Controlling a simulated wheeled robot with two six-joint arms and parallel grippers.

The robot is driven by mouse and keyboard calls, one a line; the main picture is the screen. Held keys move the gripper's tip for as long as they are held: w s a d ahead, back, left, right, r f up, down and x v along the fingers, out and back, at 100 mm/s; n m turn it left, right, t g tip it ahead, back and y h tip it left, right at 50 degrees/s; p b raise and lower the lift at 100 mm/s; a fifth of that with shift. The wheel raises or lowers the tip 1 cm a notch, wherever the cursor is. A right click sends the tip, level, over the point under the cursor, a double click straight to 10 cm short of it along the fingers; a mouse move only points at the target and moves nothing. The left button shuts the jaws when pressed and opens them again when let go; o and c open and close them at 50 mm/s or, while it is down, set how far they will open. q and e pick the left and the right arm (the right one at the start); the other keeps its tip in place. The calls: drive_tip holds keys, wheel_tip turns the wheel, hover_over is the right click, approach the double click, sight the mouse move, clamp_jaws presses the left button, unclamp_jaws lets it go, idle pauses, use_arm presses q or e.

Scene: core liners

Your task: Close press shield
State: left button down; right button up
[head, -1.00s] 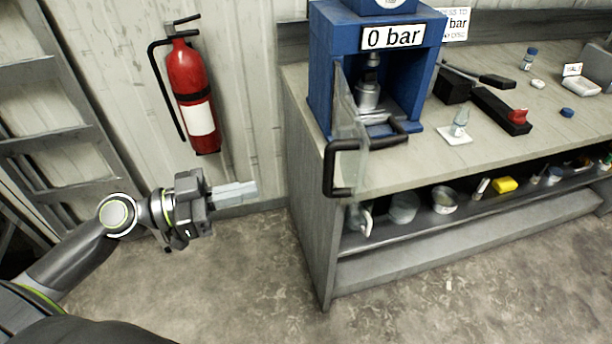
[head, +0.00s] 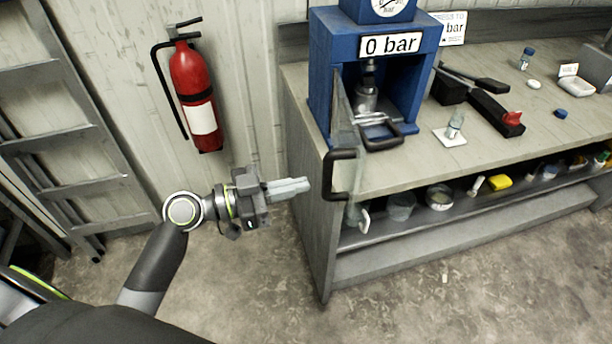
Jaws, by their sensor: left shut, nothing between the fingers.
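The blue press (head: 322,75) stands at the left end of the bench, with a "0 bar" sign on its front. Its clear shield (head: 345,118) is swung open and sticks out toward me past the bench's front edge. A black handle (head: 340,176) is on the shield's outer side. A metal piece (head: 366,98) stands inside the open press. My left gripper (head: 305,186) is shut and empty, left of the shield handle and a short gap from it, pointing right. My right gripper is not in view.
The bench top (head: 400,165) carries a black pump with a long lever (head: 485,82), a small vial on a white card (head: 452,128) and several small items. A lower shelf holds cups and a yellow block (head: 500,182). A red extinguisher (head: 190,85) hangs on the left wall; a ladder (head: 60,140) leans at far left.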

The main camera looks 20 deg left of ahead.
use_arm(q)
drive_tip(key=shift+p+x, duration=0.5)
drive_tip(key=shift+x, duration=0.75)
drive_tip(key=shift+d, duration=0.1)
